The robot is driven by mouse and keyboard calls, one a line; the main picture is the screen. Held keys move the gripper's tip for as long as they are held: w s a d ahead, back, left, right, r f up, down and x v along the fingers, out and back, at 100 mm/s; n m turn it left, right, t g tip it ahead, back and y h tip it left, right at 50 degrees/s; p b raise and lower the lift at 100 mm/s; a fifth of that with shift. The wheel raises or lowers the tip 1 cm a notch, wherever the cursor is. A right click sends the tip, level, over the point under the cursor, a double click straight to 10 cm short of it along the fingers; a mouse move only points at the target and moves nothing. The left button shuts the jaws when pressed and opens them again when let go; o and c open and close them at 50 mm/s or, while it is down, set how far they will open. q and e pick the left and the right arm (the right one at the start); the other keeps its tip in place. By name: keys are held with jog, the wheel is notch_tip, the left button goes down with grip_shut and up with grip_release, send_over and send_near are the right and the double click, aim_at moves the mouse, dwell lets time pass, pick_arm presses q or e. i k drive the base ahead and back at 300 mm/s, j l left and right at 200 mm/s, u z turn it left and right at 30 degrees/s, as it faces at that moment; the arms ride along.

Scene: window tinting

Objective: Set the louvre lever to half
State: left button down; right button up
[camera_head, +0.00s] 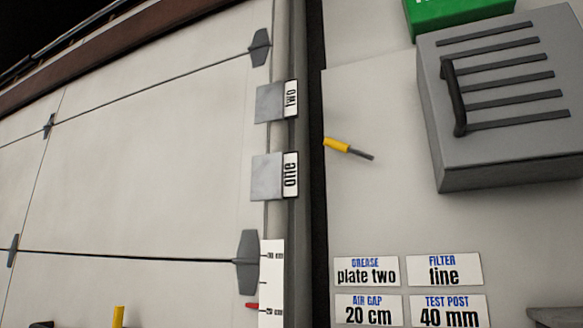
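A small lever with a yellow grip (337,144) and a dark grey shaft sticks out from the pale panel right of the dark vertical gap. It slants slightly, yellow end up and left. I see no position marks beside it, and cannot tell whether it is the louvre lever. A grey box (455,165) with several dark slots and a dark upright handle (454,98) is at the upper right. Neither of my grippers is in view.
Several labels, including "FILTER fine" (444,270), are at lower right. The panel around the lever is clear.

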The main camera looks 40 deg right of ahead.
aim_at(338, 145)
jog(key=z, duration=1.55)
